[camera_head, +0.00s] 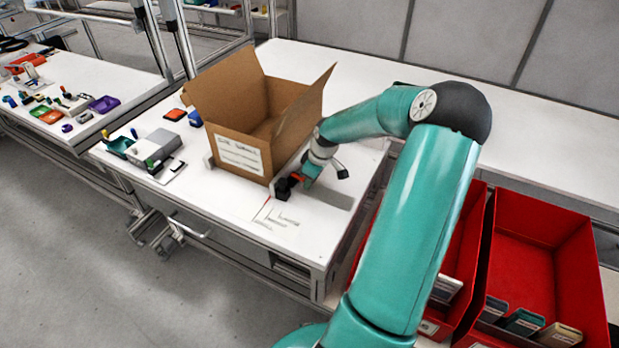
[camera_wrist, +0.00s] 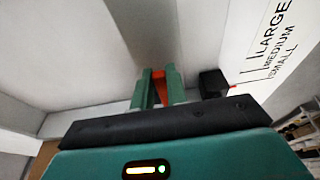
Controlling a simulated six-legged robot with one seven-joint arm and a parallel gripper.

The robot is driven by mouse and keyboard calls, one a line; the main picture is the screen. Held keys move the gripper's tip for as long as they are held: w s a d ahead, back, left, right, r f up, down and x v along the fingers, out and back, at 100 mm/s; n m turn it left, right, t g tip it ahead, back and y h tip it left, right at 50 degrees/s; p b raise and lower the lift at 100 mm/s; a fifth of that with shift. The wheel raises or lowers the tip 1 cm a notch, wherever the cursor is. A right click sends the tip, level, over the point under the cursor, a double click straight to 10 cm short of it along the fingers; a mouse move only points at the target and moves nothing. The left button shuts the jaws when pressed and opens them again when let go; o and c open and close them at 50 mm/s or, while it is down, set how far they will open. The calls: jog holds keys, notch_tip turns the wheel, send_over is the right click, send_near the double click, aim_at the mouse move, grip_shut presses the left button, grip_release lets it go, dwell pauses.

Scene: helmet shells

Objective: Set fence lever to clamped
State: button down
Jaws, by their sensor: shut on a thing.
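The fence lever shows as an orange-red piece (camera_wrist: 159,87) between the two green fingers of my gripper (camera_wrist: 157,88) in the wrist view. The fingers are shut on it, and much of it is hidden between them. In the head view my gripper (camera_head: 301,179) is low over the white table, just right of the cardboard box, and a bit of the orange-red lever (camera_head: 296,176) shows at its tip. A black block (camera_head: 282,189) sits beside the lever; it also shows right of the fingers in the wrist view (camera_wrist: 212,83). I cannot tell the lever's setting.
An open cardboard box (camera_head: 238,150) with a label stands left of my gripper. Size markings reading LARGE, MEDIUM, SMALL (camera_wrist: 280,40) lie on the table near the black block. A grey device (camera_head: 155,147) stands farther left. Red bins (camera_head: 550,250) stand at the right.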

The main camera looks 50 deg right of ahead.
jog(key=c, duration=1.4)
grip_release()
jog(key=v, duration=1.3)
jog(key=shift+r, duration=0.4)
jog(key=shift+s, duration=0.1)
